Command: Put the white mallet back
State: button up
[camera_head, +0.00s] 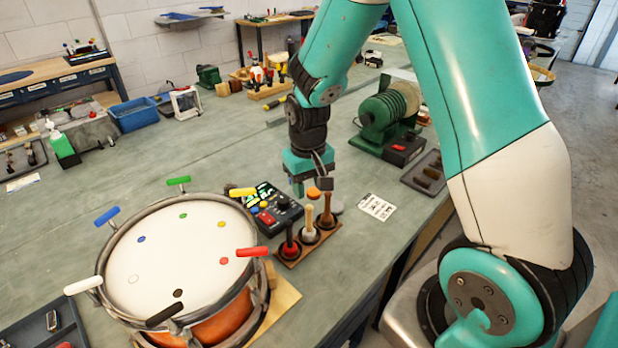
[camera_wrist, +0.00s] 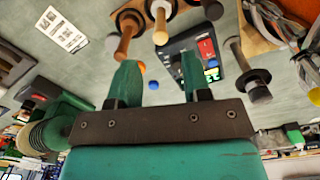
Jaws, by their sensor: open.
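The white mallet (camera_head: 309,227) stands upright in the middle of a small wooden rack (camera_head: 291,261) on the bench, pale handle upward. It also shows at the top of the wrist view (camera_wrist: 160,28). A dark, red-headed mallet (camera_head: 290,246) stands on one side of it and a brown mallet (camera_head: 327,213) on the other. My gripper (camera_head: 312,188) hangs just beyond the rack, pointing down. In the wrist view its green fingers (camera_wrist: 160,72) are spread with nothing gripped, and the mallets lie beyond the fingertips.
A drum (camera_head: 170,255) with coloured handles stands left of the rack. An orange disc (camera_head: 313,193) lies near my gripper. A printed card (camera_head: 377,207) and a green machine (camera_head: 385,112) are to the right.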

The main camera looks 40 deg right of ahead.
jog(key=s+a+r+n+y, duration=0.25)
jog(key=s+a+r, duration=0.35)
jog(key=a+r, duration=0.4)
jog(key=s+a+r+n+y, duration=0.1)
jog(key=s+a+r+n, duration=0.2)
jog(key=s, duration=0.4)
jog(key=s+a+r+n+y, duration=0.1)
jog(key=s+a+r+n, duration=0.2)
jog(key=s, duration=0.4)
jog(key=shift+s+a+r, duration=0.4)
jog(key=shift+r, duration=0.15)
